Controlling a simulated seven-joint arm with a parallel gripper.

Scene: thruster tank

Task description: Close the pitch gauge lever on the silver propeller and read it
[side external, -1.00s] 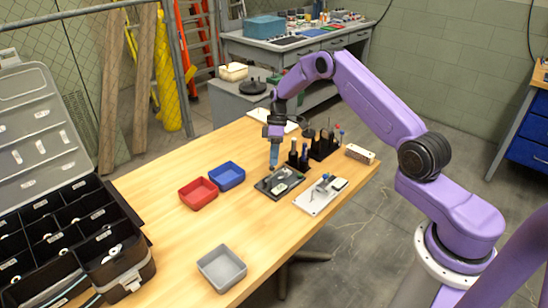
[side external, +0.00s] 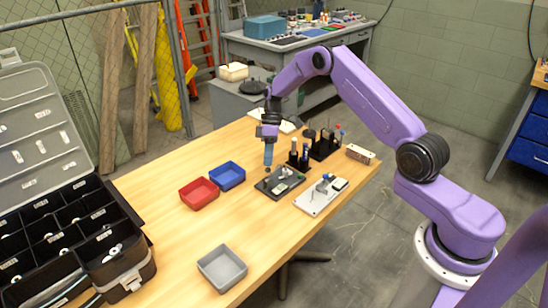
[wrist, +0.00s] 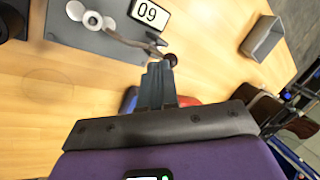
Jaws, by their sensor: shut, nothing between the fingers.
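The dark gauge plate (side external: 280,183) lies on the table beneath my gripper (side external: 268,168); it also shows at the top of the wrist view (wrist: 85,42). A small silver-white round part (wrist: 92,19), perhaps the propeller hub, sits on it. A thin grey lever (wrist: 128,39) runs from near it to a dark round knob (wrist: 170,60). A white display (wrist: 150,13) reads "09" as seen in the wrist view; its orientation is unclear. My gripper (wrist: 158,68) is shut and empty, its tips close beside the knob. Whether they touch it I cannot tell.
A white plate (side external: 312,205) with another device lies right of the dark plate. Red (side external: 199,194) and blue (side external: 227,176) bins stand to its left, a grey bin (side external: 222,268) nearer the front. Dark upright holders (side external: 325,144) stand behind. The table's front middle is clear.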

